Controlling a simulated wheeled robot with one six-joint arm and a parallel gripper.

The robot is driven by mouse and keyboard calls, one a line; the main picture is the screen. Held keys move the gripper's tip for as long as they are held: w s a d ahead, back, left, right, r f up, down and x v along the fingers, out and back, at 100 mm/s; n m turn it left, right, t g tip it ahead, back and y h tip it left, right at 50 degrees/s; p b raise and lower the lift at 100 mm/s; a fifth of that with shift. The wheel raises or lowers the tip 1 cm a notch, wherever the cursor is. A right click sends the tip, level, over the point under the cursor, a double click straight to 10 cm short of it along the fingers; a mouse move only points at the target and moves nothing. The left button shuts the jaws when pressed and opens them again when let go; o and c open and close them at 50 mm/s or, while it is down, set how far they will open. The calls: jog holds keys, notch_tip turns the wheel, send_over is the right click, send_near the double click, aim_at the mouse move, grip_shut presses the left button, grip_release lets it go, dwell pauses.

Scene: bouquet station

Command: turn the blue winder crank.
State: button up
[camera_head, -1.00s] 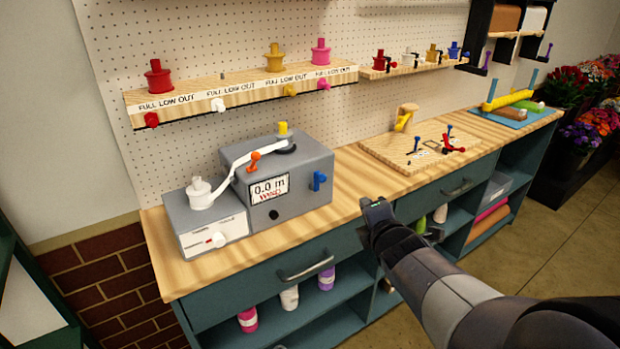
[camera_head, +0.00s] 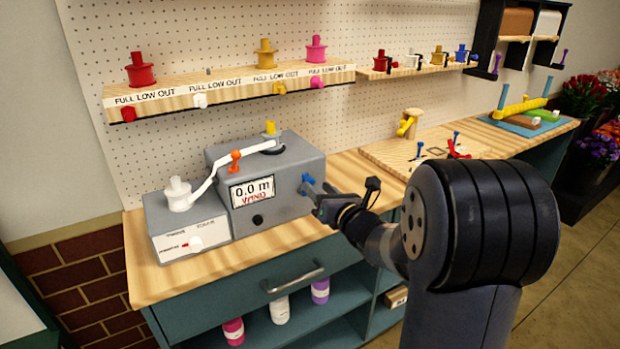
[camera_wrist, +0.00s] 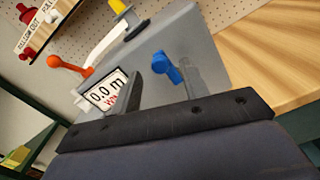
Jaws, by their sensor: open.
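The blue winder crank (camera_head: 307,182) sticks out of the right part of the front face of the grey winder box (camera_head: 262,210), beside a display (camera_head: 251,191) reading "0.0 m WIND". My gripper (camera_head: 322,193) is open and close in front of the crank, coming from the right. In the wrist view the blue crank (camera_wrist: 169,67) shows between the two fingers (camera_wrist: 160,88) of my gripper, near their tips. I cannot tell whether either finger touches it. An orange lever (camera_head: 235,160) stands on the box, and it also shows in the wrist view (camera_wrist: 70,66).
A white spool (camera_head: 177,195) stands on a smaller grey unit at left, with white ribbon running to the box. A shelf of coloured spools (camera_head: 230,88) hangs above. A wooden board with small parts (camera_head: 385,152) lies right of the box. A drawer handle (camera_head: 294,280) juts out below.

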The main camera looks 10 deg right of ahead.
aim_at(313, 183)
jog(key=shift+p+x, duration=0.45)
jog(key=shift+x, duration=2)
jog(key=shift+c, duration=0.5)
grip_shut()
jog(key=shift+d+f+m+b, duration=0.1)
jog(key=shift+m+b, duration=0.2)
jog(key=shift+b, duration=0.15)
